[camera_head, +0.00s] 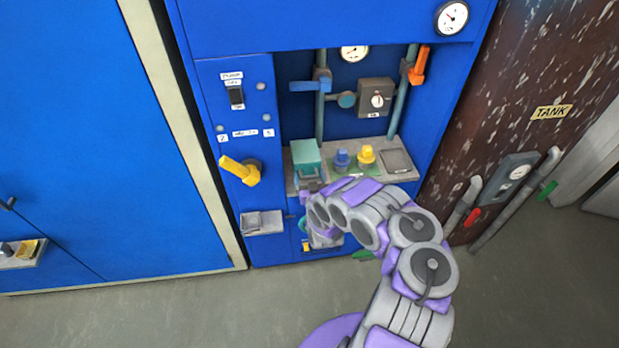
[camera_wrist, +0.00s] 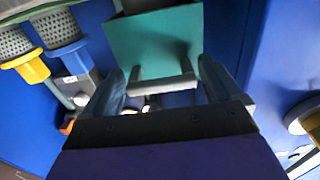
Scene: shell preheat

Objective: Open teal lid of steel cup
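The teal lid (camera_head: 306,152) sits on the left end of the grey shelf in the blue panel. In the wrist view the teal lid (camera_wrist: 152,32) shows large, just beyond my fingertips, with a grey bar-like part at its near edge. The steel cup cannot be made out clearly. My gripper (camera_wrist: 163,72) has its two dark fingers apart, one on each side of the lid's near edge. No contact can be seen. In the head view my gripper (camera_head: 311,189) is just below and in front of the lid, partly hidden by my arm.
Blue (camera_head: 342,160) and yellow (camera_head: 366,156) capped items stand right of the lid on the grey shelf (camera_head: 401,175). A yellow handle (camera_head: 239,170) sticks out at the left. Pipes with an orange valve handle (camera_head: 419,65) rise behind.

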